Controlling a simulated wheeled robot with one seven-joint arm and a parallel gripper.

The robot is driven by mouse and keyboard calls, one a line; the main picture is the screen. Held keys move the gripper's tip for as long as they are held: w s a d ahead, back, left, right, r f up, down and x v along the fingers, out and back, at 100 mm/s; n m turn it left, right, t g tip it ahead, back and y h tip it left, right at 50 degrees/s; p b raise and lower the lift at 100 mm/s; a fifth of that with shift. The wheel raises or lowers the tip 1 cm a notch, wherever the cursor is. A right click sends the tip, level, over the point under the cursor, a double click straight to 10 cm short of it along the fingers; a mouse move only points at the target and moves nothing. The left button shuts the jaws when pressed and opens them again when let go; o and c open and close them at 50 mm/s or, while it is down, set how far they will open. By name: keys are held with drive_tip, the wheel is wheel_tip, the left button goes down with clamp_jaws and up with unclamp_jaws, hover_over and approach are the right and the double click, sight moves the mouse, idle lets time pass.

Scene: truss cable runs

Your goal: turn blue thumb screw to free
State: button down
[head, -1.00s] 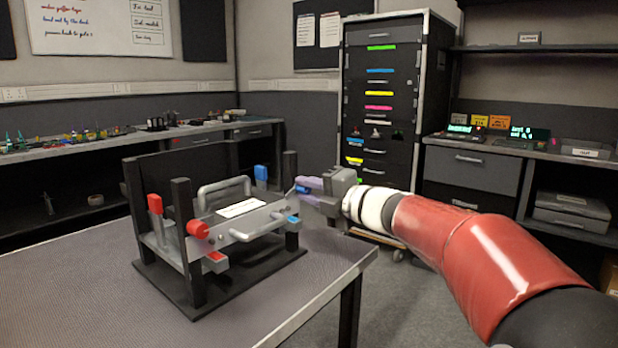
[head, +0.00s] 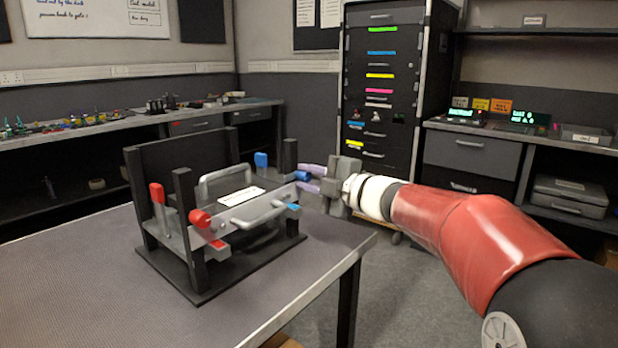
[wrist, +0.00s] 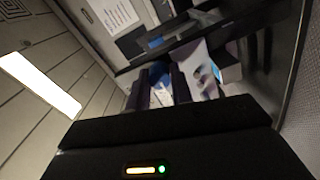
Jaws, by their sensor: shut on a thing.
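The blue thumb screw (head: 302,176) sits at the right end of the rack's front plate. My gripper (head: 308,179) has come in from the right, and its two purple fingers are shut on the screw, one above and one below. In the wrist view the blue screw (wrist: 159,73) shows between the dark fingers (wrist: 160,90); its far end is partly hidden. The grey plate (head: 270,206) carries a handle and a white label. A red knob (head: 200,218) is at its left end.
Black posts (head: 290,158) rise beside the screw. The table (head: 90,265) is clear in front and to the left.

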drive_tip(key=c, duration=1.2)
unclamp_jaws()
drive_tip(key=shift+c, duration=0.2)
drive_tip(key=b+v, duration=0.1)
drive_tip(key=v, duration=0.6)
drive_tip(key=shift+s+d, duration=0.25)
drive_tip(key=shift+d, duration=0.1)
